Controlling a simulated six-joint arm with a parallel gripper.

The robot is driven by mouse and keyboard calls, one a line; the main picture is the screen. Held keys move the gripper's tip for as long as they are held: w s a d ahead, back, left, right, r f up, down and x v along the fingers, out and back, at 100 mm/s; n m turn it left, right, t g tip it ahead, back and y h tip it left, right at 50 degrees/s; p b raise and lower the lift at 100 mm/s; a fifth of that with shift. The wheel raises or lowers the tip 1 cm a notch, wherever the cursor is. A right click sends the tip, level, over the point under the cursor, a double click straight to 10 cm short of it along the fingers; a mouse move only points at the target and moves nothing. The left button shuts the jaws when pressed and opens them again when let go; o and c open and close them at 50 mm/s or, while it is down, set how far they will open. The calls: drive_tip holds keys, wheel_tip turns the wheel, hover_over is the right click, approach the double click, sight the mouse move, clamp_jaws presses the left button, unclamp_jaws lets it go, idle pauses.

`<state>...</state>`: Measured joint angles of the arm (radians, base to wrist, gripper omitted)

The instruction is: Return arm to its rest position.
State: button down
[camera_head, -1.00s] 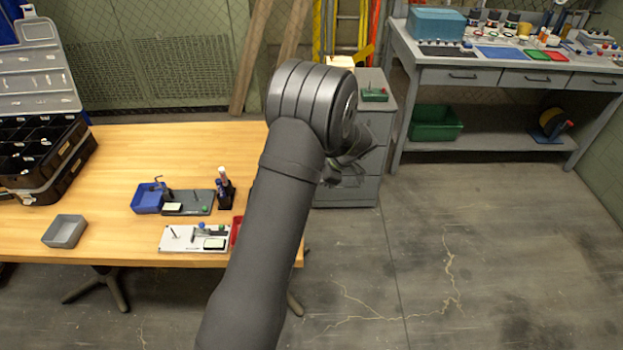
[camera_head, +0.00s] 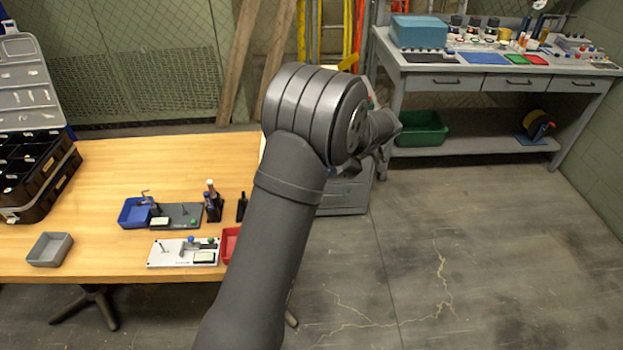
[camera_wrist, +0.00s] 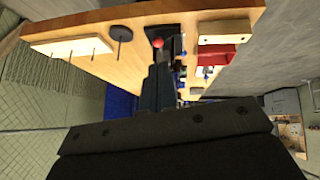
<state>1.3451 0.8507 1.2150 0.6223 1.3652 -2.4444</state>
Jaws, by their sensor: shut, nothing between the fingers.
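My arm rises from the bottom middle of the head view, with its large ribbed dark joint over the right end of the wooden table (camera_head: 100,170). Beyond that joint a dark wrist part sticks out to the right, and my fingers cannot be made out there. In the wrist view my gripper (camera_wrist: 158,80) shows as dark fingers, shut together with nothing between them. The wooden table also shows in the wrist view (camera_wrist: 90,27), with the fingers overlapping it in the picture. I cannot tell whether they touch anything.
A blue bin (camera_head: 133,213), a red bin (camera_head: 230,246), a grey bin (camera_head: 49,250), and a white board (camera_head: 180,252) are on the table. An open black case (camera_head: 35,175) stands at left. A grey workbench (camera_head: 430,75) stands at back right. The floor (camera_head: 480,240) at right is clear.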

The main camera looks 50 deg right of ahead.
drive_tip(key=shift+s+d+r, duration=0.5)
drive_tip(key=shift+s, duration=0.2)
drive_tip(key=w+r+x, duration=0.1)
drive_tip(key=x, duration=1.2)
drive_tip(key=shift+w+a, duration=0.2)
drive_tip(key=shift+a, duration=0.2)
drive_tip(key=shift+r, duration=0.2)
